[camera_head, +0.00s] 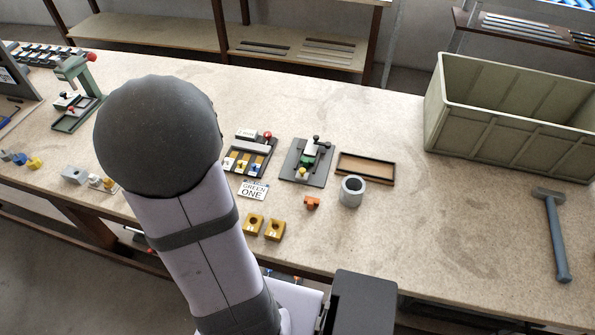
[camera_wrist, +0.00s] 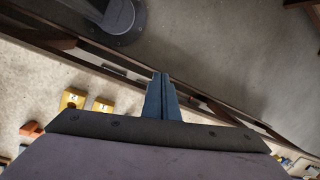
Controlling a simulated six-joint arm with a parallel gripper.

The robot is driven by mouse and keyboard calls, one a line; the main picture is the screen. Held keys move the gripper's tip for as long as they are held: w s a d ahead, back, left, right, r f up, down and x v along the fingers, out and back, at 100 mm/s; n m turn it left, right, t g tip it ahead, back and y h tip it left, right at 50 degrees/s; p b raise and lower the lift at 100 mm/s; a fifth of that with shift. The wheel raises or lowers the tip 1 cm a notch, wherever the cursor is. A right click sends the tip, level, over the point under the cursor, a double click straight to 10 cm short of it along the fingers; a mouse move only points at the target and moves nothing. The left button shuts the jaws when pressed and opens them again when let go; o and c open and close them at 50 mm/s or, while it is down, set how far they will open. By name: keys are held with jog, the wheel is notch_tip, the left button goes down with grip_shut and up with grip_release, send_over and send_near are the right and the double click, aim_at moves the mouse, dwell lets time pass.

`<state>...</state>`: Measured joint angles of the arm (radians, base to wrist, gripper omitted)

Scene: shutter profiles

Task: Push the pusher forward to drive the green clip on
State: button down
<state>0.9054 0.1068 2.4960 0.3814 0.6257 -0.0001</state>
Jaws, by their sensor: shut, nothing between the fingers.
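A dark fixture (camera_head: 290,171) stands mid-table in the head view. I cannot tell for certain which part is the pusher, nor how the clip is seated. A card reading "GREEN ONE" (camera_head: 253,190) lies to the left of the fixture. My gripper (camera_wrist: 161,76) shows in the wrist view with its blue fingers together and empty, over the table's edge region, away from the fixture. I cannot make it out in the head view.
A second fixture (camera_head: 250,150) with a red knob stands left of the first.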

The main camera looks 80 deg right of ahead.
jog(key=w+d+m+t+h, duration=0.3)
jog(key=d+m, duration=0.4)
jog(key=d, duration=0.4)
jog(key=m+g+h, duration=0.5)
jog(key=m+g, duration=0.3)
jog(key=m, duration=0.4)
send_near(302, 173)
jog(key=a+r, duration=0.4)
jog(key=a, duration=0.2)
jog(key=b+x, duration=0.1)
jog(key=x, duration=0.2)
jog(key=b+x, duration=0.1)
jog(key=x, duration=0.2)
jog(key=b+x, duration=0.1)
jog(key=x, duration=0.2)
jog(key=shift+a+f, duration=0.25)
jog(key=shift+f, duration=0.25)
jog(key=d, duration=0.2)
jog(key=shift+d+f, duration=0.3)
jog(key=shift+d, duration=0.1)
jog(key=shift+w+d+f+p, duration=0.2)
jog(key=shift+d+p, duration=0.25)
jog(key=shift+d, duration=0.35)
